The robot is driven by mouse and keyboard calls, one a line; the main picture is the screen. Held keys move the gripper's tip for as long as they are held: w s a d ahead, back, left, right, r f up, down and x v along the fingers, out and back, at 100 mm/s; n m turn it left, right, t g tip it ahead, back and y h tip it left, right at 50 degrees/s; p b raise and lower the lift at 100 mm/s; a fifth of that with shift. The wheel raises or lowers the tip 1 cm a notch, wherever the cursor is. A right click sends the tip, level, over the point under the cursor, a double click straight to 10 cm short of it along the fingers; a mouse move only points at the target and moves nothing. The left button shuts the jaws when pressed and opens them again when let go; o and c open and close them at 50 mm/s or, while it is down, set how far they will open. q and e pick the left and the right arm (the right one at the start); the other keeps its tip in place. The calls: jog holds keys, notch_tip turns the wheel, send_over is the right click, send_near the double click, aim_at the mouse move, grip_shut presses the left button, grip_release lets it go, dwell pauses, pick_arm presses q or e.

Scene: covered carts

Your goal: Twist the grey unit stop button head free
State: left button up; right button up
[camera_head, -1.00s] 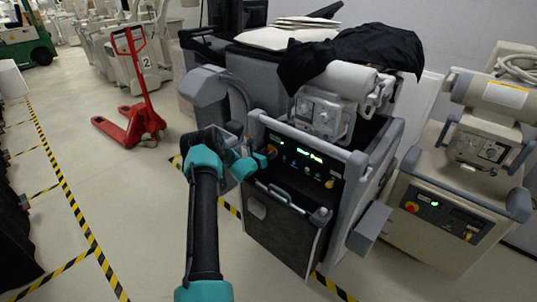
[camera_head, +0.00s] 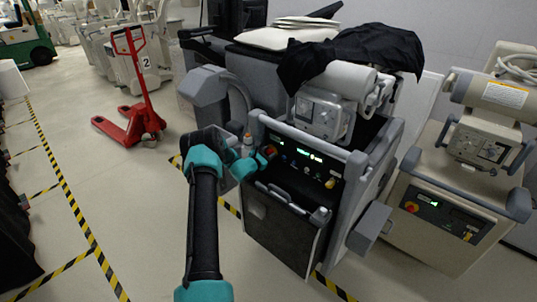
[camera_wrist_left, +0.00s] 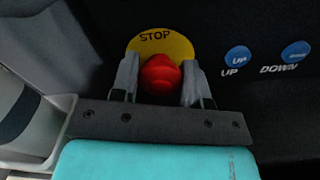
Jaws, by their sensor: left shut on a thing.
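The grey unit (camera_head: 285,225) stands in the middle of the head view, with a black front panel. Its red stop button head (camera_wrist_left: 160,74) sits on a yellow disc marked STOP (camera_wrist_left: 178,42) in the left wrist view. In the head view the button (camera_head: 270,150) shows as a small red-orange patch at the panel's left end. My left gripper (camera_wrist_left: 160,82) is shut on the button head, with one grey finger on each side. The gripper (camera_head: 264,158) comes in from the left in the head view and partly hides the button. My right gripper is not in view.
Blue UP (camera_wrist_left: 236,58) and DOWN (camera_wrist_left: 296,52) buttons are right of the stop button. A beige unit (camera_head: 440,215) with its own red button (camera_head: 411,207) stands to the right. A red pallet jack (camera_head: 135,115) stands back left.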

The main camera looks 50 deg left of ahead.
pick_arm(q)
jog(key=o, duration=0.9)
jog(key=shift+o, duration=0.2)
jog(key=s+d, duration=0.1)
jog(key=s, duration=1.6)
jog(key=shift+s+d, duration=0.2)
jog(key=shift+d, duration=0.1)
